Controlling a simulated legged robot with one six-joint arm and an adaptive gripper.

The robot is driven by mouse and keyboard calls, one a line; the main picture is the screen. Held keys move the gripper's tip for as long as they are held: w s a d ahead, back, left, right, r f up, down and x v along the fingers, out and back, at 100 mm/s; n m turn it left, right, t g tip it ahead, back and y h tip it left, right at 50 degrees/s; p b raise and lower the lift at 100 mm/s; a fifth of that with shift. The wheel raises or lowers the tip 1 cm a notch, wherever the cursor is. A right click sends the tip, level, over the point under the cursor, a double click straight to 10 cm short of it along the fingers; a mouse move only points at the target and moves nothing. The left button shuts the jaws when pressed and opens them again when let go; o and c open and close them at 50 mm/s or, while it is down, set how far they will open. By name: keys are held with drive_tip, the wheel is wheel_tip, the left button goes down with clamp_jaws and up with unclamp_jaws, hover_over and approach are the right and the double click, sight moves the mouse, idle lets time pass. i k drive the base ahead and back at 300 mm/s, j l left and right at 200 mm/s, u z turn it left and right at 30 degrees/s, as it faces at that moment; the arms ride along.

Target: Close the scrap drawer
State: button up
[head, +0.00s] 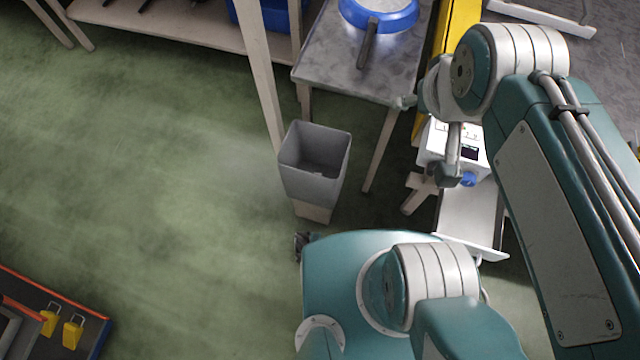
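No part in the head view can be named the scrap drawer for certain. A white machine (434,145) with a small dark screen and a blue knob stands right of centre, partly behind my arm. A pale, flat, tray-like part (467,222) extends below it toward my body; whether this is the drawer, I cannot tell. My gripper (428,138) is at the end of my raised arm, over the near side of the machine. Its grey parts show in front of the machine, and I see nothing held. Its opening and any contact are unclear from this angle.
A grey bin (315,165) stands left of the machine. Behind it is a metal-topped table (335,60) with a blue-rimmed pan (380,12). A yellow post (455,22) rises behind my arm. An orange-edged dark unit (85,325) is lower left. The green floor left is clear.

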sight(473, 217)
drive_tip(key=k+l, duration=0.2)
drive_tip(key=k, duration=0.2)
drive_tip(key=k+l, duration=0.2)
drive_tip(key=k, duration=0.2)
drive_tip(key=k+l, duration=0.2)
drive_tip(key=k, duration=0.25)
drive_tip(key=k+l, duration=0.2)
drive_tip(key=k, duration=0.2)
